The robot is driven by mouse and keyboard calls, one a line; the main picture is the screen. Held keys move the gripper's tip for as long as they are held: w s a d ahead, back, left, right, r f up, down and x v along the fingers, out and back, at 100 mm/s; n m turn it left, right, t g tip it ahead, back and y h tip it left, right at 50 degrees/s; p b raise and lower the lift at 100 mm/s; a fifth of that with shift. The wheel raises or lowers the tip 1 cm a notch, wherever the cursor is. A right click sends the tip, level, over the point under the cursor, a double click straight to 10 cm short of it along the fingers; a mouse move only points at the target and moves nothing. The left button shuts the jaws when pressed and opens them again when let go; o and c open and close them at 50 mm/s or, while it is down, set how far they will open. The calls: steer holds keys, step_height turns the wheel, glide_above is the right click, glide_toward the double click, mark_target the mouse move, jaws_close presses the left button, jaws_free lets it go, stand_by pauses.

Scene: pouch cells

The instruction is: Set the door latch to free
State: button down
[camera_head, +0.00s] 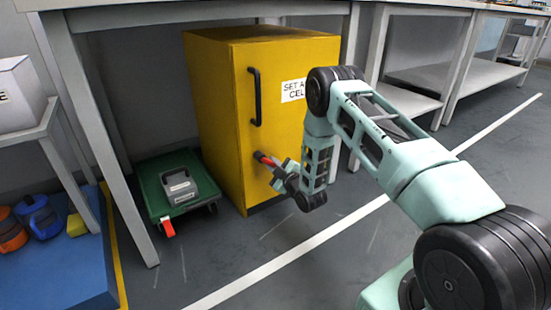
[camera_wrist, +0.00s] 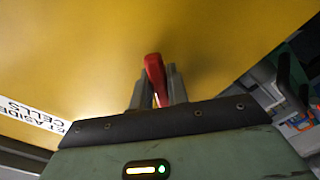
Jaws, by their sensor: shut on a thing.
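The yellow cabinet (camera_head: 222,130) stands under the bench, its door with a black vertical handle (camera_head: 255,97) facing me. The door looks closed. The red latch lever (camera_head: 264,158) is low on the door, below the handle. My gripper (camera_head: 277,168) is at the latch, its fingers shut on the red lever. In the wrist view the red lever (camera_wrist: 155,75) stands between the two grey fingers, slightly tilted, against the yellow door (camera_wrist: 90,60). The lever's pivot and any latch markings are hidden or too small to read.
A green wheeled dolly (camera_head: 153,191) carrying a grey case (camera_head: 179,187) stands left of the cabinet, with a red tag at its front. A blue platform (camera_head: 60,260) is at far left. A bench leg (camera_head: 95,130) stands left of the cabinet. The floor in front is clear.

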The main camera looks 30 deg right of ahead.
mark_target(258, 167)
steer(key=shift+a+f+m+p, duration=0.3)
steer(key=shift+a+m+p, duration=0.45)
steer(key=shift+m, duration=0.8)
steer(key=shift+a+f+m+p, duration=0.3)
steer(key=shift+a+m+p, duration=0.4)
steer(key=shift+m, duration=0.8)
steer(key=shift+a+f+m+p, duration=0.3)
steer(key=shift+a+m+p, duration=0.2)
steer(key=shift+m+p, duration=0.75)
steer(key=shift+m+b, duration=0.3)
steer(key=c, duration=1.4)
jaws_free()
steer(key=shift+o, duration=0.2)
steer(key=shift+s, duration=0.1)
steer(key=s+p, duration=0.7)
steer(key=s, duration=1)
steer(key=shift+s+d, duration=0.2)
steer(key=shift+d, duration=0.1)
steer(key=shift+w, duration=0.1)
